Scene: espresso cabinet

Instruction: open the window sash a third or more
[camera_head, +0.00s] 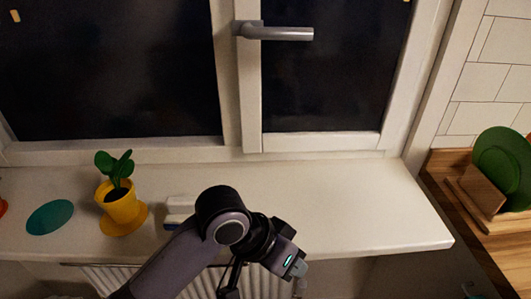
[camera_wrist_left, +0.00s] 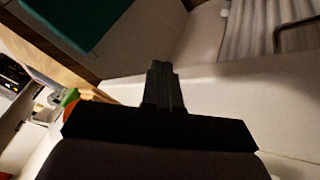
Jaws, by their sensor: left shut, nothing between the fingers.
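The window sash (camera_head: 250,95) is the right-hand white-framed pane, and it looks closed against its frame. Its grey handle (camera_head: 287,33) sits on the sash's left upright and points horizontally to the right. My left arm comes in from the bottom over the front of the sill. My left gripper (camera_wrist_left: 160,68) shows in the left wrist view with its two dark fingers together and nothing between them. In the head view it is low, near the sill's front edge, well below the handle and not touching the sash. Its fingertips are hard to make out there.
A yellow pot with a green plant (camera_head: 121,204) stands on the white sill (camera_head: 365,205), left of my arm. A teal disc (camera_head: 50,217) lies farther left. A small white object (camera_head: 179,207) is beside my arm. Green plates (camera_head: 503,165) stand at right. The sill's right part is clear.

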